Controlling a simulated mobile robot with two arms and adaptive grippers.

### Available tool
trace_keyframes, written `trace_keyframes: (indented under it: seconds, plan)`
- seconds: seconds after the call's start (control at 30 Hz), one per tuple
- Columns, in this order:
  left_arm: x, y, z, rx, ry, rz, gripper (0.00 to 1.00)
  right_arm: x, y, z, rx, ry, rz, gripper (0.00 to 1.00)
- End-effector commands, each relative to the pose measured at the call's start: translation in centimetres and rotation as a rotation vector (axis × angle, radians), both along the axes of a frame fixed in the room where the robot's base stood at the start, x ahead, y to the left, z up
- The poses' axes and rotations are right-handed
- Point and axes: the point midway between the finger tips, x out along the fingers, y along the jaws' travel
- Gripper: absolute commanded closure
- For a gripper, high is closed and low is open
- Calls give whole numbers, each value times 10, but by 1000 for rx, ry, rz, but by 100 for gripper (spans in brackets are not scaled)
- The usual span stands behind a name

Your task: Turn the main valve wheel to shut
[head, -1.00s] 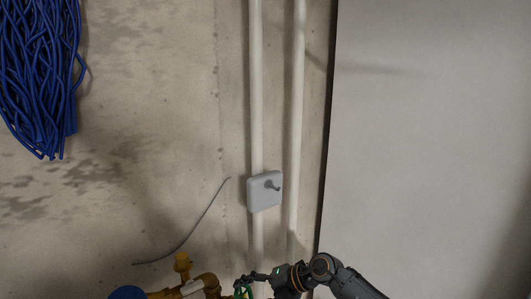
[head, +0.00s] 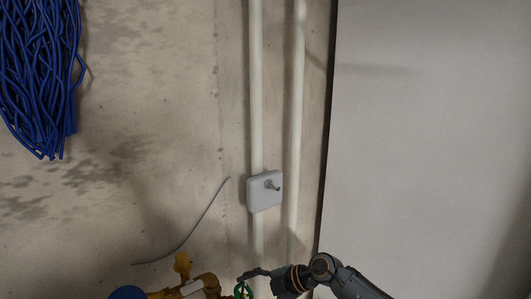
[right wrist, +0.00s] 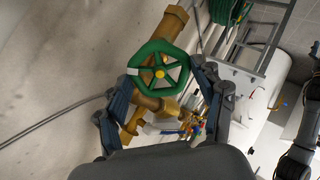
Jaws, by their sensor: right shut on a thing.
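The green valve wheel (right wrist: 158,73) has a yellow hub and sits on brass-coloured pipework in the right wrist view. Only a small part of the wheel (head: 241,291) shows at the bottom of the head view. My right gripper (right wrist: 160,95) has one finger on each side of the wheel and is shut on it. In the head view my right gripper (head: 252,274) reaches in from the right above the wheel, and much of it is cut off or hidden. My left gripper is not in view.
Yellow-brown pipework (head: 200,285) with a blue part (head: 127,292) runs along the bottom left. Blue cables (head: 40,70) hang at upper left. A large grey panel (head: 430,130) fills the right.

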Motion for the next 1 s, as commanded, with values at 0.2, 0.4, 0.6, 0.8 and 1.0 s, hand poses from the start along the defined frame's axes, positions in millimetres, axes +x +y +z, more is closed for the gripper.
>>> trace_keyframes:
  seconds: [0.2,0.4,0.6,0.8,1.0]
  plan:
    - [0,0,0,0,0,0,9,0,0,0,35,163,-112,64]
    - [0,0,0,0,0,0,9,0,0,0,37,173,-119,64]
    - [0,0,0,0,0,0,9,0,-1,0,51,237,-164,64]
    - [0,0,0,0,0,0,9,0,0,-1,87,399,-276,64]
    - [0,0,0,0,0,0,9,0,0,-1,87,398,-274,9]
